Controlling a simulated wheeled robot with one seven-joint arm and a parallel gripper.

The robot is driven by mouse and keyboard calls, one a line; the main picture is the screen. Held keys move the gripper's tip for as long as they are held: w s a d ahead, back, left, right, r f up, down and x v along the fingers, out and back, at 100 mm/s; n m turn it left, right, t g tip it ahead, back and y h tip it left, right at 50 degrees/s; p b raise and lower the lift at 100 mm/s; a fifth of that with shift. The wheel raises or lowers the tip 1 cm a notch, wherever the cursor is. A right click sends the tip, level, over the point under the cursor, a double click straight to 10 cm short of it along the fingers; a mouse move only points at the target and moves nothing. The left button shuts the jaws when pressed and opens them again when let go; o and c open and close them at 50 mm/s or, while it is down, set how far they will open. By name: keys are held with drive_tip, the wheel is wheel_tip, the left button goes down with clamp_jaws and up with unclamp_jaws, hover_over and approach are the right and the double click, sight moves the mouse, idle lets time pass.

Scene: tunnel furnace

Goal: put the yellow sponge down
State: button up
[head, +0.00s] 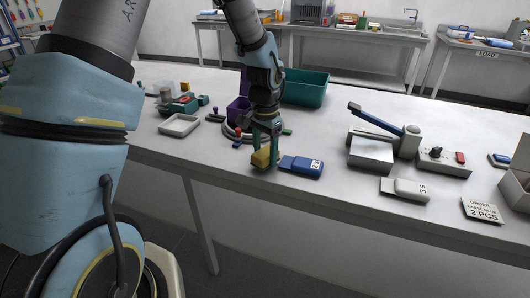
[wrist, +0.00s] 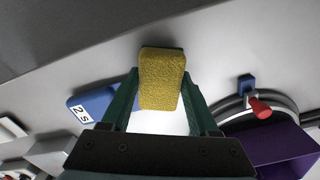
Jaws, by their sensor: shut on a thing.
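The yellow sponge (head: 262,158) is held between the green fingers of my gripper (head: 266,140), near the front edge of the table (head: 222,155). In the wrist view the sponge (wrist: 162,78) stands out between the two fingers of my gripper (wrist: 163,100), which are shut on it. I cannot tell whether the sponge's underside touches the table top. A blue block with a white number label (head: 301,166) lies just right of the sponge; it also shows in the wrist view (wrist: 90,104).
A white tray (head: 180,125) and a green bin (head: 305,88) are on the table. A purple container (head: 238,108) stands behind my gripper. A grey lever device (head: 372,150), a switch box (head: 443,162) and a pale labelled block (head: 405,189) lie to the right. The front-left table top is clear.

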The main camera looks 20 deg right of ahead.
sight(265, 152)
drive_tip(key=o, duration=1.3)
drive_tip(key=shift+r, duration=0.1)
wheel_tip(265, 152, up, 13)
drive_tip(key=b, duration=0.1)
drive_tip(key=s+a+f+n, duration=0.1)
drive_tip(key=a+n, duration=0.3)
drive_tip(key=a, duration=0.6)
drive_tip(key=s+a+f+n+t, duration=0.1)
drive_tip(key=a+n, duration=0.3)
drive_tip(key=a, duration=0.6)
drive_tip(key=s+a+f+n, duration=0.2)
drive_tip(key=a+n, duration=0.1)
drive_tip(key=a, duration=0.7)
drive_tip(key=shift+f+n+t, duration=0.3)
drive_tip(key=shift+f+n, duration=0.05)
drive_tip(key=shift+n, duration=0.05)
